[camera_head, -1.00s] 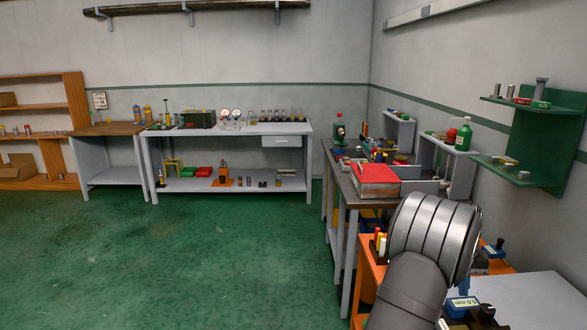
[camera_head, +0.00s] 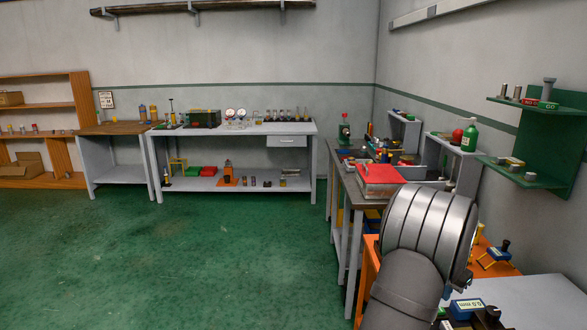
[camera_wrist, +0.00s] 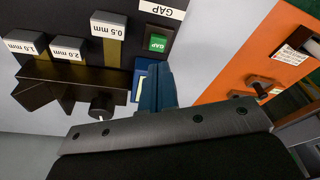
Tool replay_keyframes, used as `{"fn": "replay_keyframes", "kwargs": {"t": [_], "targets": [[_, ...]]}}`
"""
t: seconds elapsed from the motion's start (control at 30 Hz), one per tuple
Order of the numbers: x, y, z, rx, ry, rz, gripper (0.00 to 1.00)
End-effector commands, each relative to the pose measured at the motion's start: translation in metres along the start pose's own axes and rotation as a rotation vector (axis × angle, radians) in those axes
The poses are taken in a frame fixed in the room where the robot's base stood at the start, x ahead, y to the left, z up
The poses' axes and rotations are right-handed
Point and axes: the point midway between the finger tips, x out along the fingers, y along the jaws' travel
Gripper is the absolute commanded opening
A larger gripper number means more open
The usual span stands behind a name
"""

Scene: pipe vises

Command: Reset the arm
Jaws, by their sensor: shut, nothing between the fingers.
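My arm (camera_head: 425,240) shows in the head view as a ribbed grey link at the lower right, in front of the benches. In the wrist view, my gripper (camera_wrist: 157,72) shows as two dark blue fingers pressed together, extending from a dark bolted plate. It is shut and nothing shows between the fingers.
An orange panel (camera_wrist: 240,65) lies right. A red box (camera_head: 378,178) sits on the bench behind my arm. Green floor (camera_head: 200,250) is clear.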

Motion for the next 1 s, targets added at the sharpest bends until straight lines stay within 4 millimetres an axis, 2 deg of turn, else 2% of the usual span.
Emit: {"fn": "replay_keyframes", "kwargs": {"t": [0.17, 0.63, 0.7, 1.0], "targets": [[0.037, 0.000, 0.008, -0.002, -0.006, 0.002, 0.00], [-0.055, 0.000, -0.013, -0.002, 0.001, -0.001, 0.00], [-0.032, 0.000, -0.006, -0.003, -0.008, 0.003, 0.00], [0.022, 0.000, 0.004, -0.003, -0.005, 0.002, 0.00]]}}
